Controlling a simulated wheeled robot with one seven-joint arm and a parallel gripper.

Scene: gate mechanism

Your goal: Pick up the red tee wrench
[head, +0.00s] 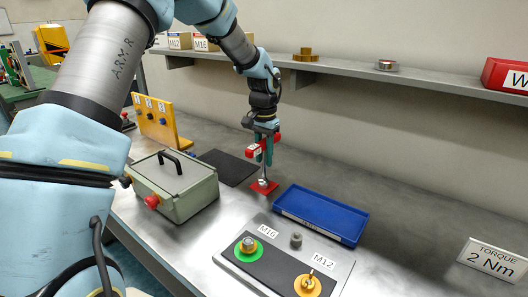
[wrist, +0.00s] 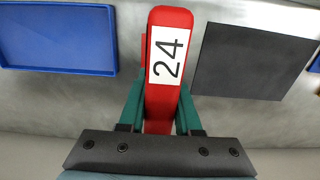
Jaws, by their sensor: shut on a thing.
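The red tee wrench (head: 253,150) stands upright at the middle of the bench. Its metal shaft points down to a small red pad (head: 264,187). I cannot tell whether the shaft's end still touches the pad. My gripper (head: 264,153) points down from above, with its green fingers shut on the wrench's red handle. In the wrist view, the red handle with a white "24" label (wrist: 167,55) lies between the two fingers of my gripper (wrist: 161,108). The shaft is hidden under the handle there.
A blue tray (head: 320,214) lies to the right, and a dark mat (head: 228,167) to the left. A green-grey box (head: 174,187) with a black handle stands at left. A plate with M16 and M12 fittings (head: 280,268) is in front. A shelf (head: 345,73) runs behind.

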